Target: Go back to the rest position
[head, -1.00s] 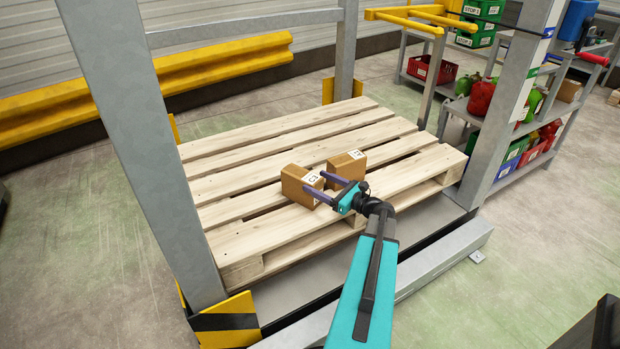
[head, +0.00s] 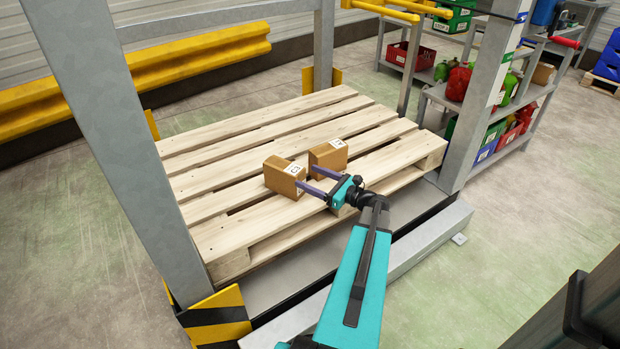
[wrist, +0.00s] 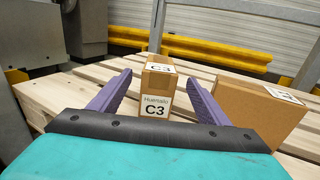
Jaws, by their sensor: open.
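My gripper (head: 316,181) is open, its two purple fingers pointing over the pallet toward two cardboard boxes. The box marked C3 (head: 283,176) stands upright on the wooden pallet at the left. In the wrist view the C3 box (wrist: 158,88) shows between and beyond the open fingers (wrist: 156,97), and its base is partly hidden by my gripper. The second box (head: 327,158) stands just right of it; in the wrist view this box (wrist: 256,112) is to the right of the right finger. I cannot tell whether a finger touches either box.
The pallet (head: 210,160) lies between grey metal uprights (head: 115,130). A yellow-black guard (head: 215,318) stands at the front left. A shelf (head: 510,140) with coloured bins and cans is at the right. A yellow barrier (head: 130,75) runs along the back wall.

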